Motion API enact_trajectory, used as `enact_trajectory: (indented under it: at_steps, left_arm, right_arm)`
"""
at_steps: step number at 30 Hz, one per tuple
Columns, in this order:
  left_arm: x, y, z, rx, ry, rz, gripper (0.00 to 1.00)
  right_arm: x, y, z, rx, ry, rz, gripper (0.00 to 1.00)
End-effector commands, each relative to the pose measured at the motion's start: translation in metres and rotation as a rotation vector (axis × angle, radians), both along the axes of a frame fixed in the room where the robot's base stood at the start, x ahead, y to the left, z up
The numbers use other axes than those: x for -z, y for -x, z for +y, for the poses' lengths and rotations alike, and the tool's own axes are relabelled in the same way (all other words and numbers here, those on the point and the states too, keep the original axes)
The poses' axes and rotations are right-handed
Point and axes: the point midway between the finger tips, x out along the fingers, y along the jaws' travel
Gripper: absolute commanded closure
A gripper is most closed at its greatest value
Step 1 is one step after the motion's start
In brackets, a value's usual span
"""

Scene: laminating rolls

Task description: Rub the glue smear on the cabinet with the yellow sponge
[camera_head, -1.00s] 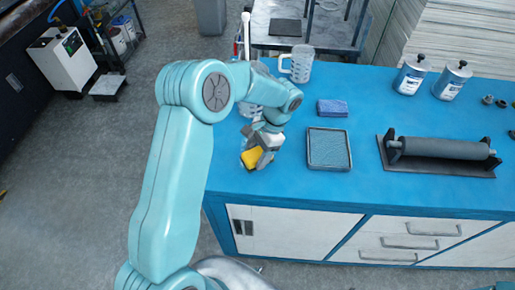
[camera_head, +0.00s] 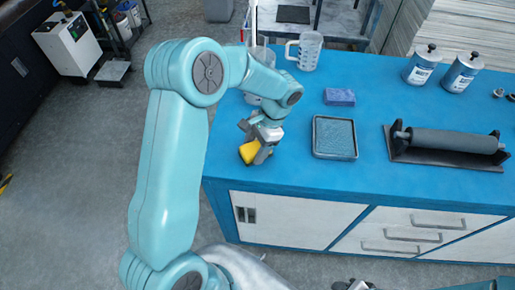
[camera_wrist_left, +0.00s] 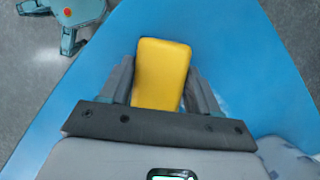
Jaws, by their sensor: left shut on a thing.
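The yellow sponge (camera_head: 248,152) is between the fingers of my left gripper (camera_head: 262,147), which is shut on it. In the left wrist view the sponge (camera_wrist_left: 160,75) sticks out past the fingertips of my left gripper (camera_wrist_left: 160,90), over the blue top. The cabinet (camera_head: 285,178) has a blue top and white doors and drawers; the sponge is at its near left corner area. A faint pale patch, maybe the glue smear (camera_wrist_left: 217,90), shows beside the right finger in the left wrist view. I cannot tell whether the sponge touches the top. Only a grey bit at the bottom edge may be my right gripper.
A grey tray (camera_head: 334,137) and a blue sponge (camera_head: 339,97) lie right of my left gripper. The front strip of the top is clear.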

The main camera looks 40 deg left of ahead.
Motion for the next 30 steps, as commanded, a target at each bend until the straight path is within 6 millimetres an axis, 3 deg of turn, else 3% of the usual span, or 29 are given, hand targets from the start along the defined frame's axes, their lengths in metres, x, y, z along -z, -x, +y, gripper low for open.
enact_trajectory:
  at_steps: [6, 30]
  left_arm:
    - [-0.002, -0.018, 0.011, 0.0, 0.0, 0.0, 0.63]
    - [0.001, -0.058, 0.035, 0.0, 0.0, -0.001, 0.63]
  right_arm:
    - [-0.007, 0.0, 0.0, 0.0, 0.0, 0.0, 0.57]
    - [-0.016, 0.0, 0.0, 0.0, 0.0, 0.0, 0.57]
